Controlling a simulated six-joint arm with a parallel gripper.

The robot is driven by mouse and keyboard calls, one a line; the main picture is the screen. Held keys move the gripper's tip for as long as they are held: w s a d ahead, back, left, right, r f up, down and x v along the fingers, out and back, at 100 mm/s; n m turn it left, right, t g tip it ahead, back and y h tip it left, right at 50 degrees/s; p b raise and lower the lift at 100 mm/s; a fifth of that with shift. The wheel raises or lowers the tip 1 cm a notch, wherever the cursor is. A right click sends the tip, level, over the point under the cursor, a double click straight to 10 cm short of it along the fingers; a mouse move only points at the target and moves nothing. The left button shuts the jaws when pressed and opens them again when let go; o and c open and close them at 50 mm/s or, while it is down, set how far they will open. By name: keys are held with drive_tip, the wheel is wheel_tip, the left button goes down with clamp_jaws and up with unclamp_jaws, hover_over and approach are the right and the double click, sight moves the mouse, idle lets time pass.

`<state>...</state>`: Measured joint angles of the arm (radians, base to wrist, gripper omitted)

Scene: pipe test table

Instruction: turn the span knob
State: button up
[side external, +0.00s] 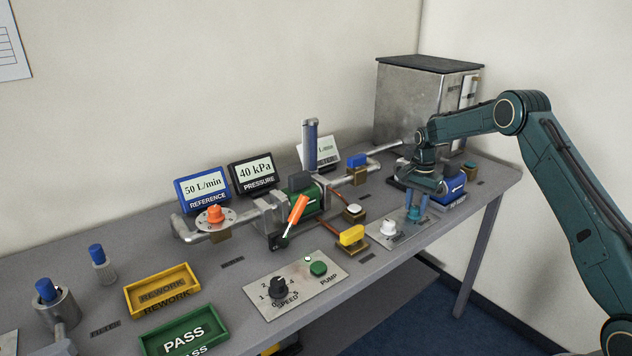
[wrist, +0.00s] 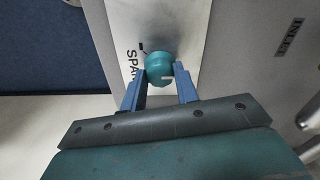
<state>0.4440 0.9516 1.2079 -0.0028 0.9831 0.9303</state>
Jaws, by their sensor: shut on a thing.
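The span knob (wrist: 159,67) is a round teal knob on a light plate, with part of the lettering "SPAN" beside it in the wrist view. My gripper (wrist: 160,82) has its two blue fingers on either side of the knob and is shut on it. In the side external view my gripper (side external: 417,205) reaches down to the plate (side external: 396,238) at the right of the table. There the fingers largely hide the knob. A white knob (side external: 388,228) stands on the same plate, left of my fingers.
A yellow-handled valve (side external: 352,236) is to the left, near the pump plate (side external: 335,284). Displays read 50 L/min (side external: 203,188) and 40 kPa (side external: 254,172); a third (side external: 322,152) is partly hidden.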

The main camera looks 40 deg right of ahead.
drive_tip(key=shift+n, duration=0.4)
drive_tip(key=n, duration=0.8)
drive_tip(key=shift+d+n, duration=0.1)
drive_tip(key=shift+n, duration=0.2)
drive_tip(key=n, duration=0.4)
drive_tip(key=shift+n, duration=2.2)
drive_tip(key=o, duration=1)
